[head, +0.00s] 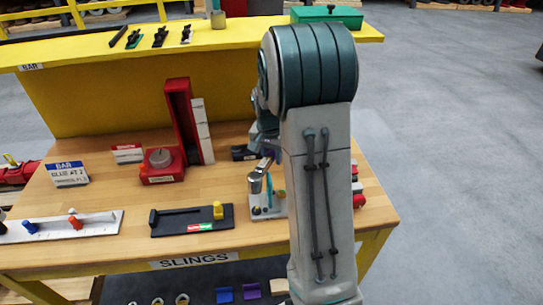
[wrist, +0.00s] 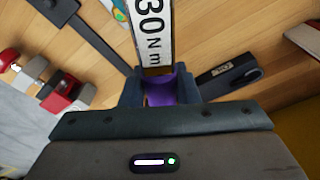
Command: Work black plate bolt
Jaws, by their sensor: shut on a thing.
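The black plate (head: 193,221) lies on the wooden bench in the head view. A dark bar with an upturned left end runs along it, with a yellow knob (head: 218,210) at its right end and a small green-and-red label on its front. My gripper (wrist: 160,92) is shut on a purple piece (wrist: 160,90) in the wrist view. A white strip marked "30 N m" (wrist: 151,30) rises beyond it; I cannot tell whether it is joined to that piece. In the head view my arm mostly hides the gripper, right of the black plate. A silver cylinder (head: 255,183) shows beside it.
A red block with a round grey top (head: 162,164) and a tall red holder (head: 182,120) stand behind the plate. A white plate with coloured knobs (head: 60,226) lies left. A dark block (wrist: 230,75) lies right of my fingers.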

